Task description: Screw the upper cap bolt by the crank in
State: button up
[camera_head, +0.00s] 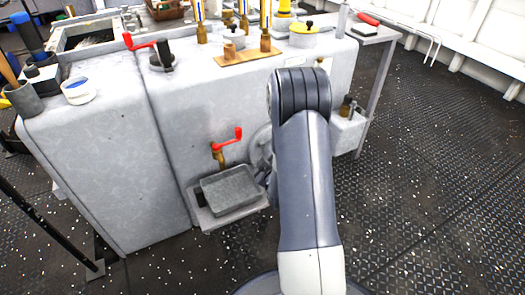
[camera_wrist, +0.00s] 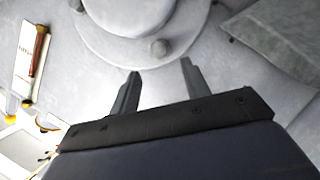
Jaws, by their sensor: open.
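A round grey cap (camera_wrist: 125,22) on the machine's front face fills the top of the wrist view. A rounded bolt head (camera_wrist: 160,47) sits on its rim, and another bolt head (camera_wrist: 77,4) is at the top left. I cannot tell how far either is screwed in. My gripper (camera_wrist: 160,74) is open and empty, its two fingers on either side of the near bolt head and apparently short of it. In the head view the cap (camera_head: 260,147) shows only partly behind my arm, which hides my gripper. A red crank (camera_head: 229,141) on a brass fitting is left of the cap.
A grey tray (camera_head: 229,190) juts out below the red crank; its side (camera_wrist: 275,35) is at the wrist view's upper right. Another red crank (camera_head: 142,42) and several brass pieces stand on the machine top. Floor at the right (camera_head: 430,190) is clear.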

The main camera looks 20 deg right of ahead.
aim_at(262, 146)
jog(key=b+x, duration=0.1)
jog(key=x, duration=0.5)
jog(key=shift+w+d+f+b, duration=0.1)
jog(key=shift+w+f+b, duration=0.05)
jog(key=shift+w+b, duration=0.15)
jog(key=shift+c, duration=0.6)
grip_shut()
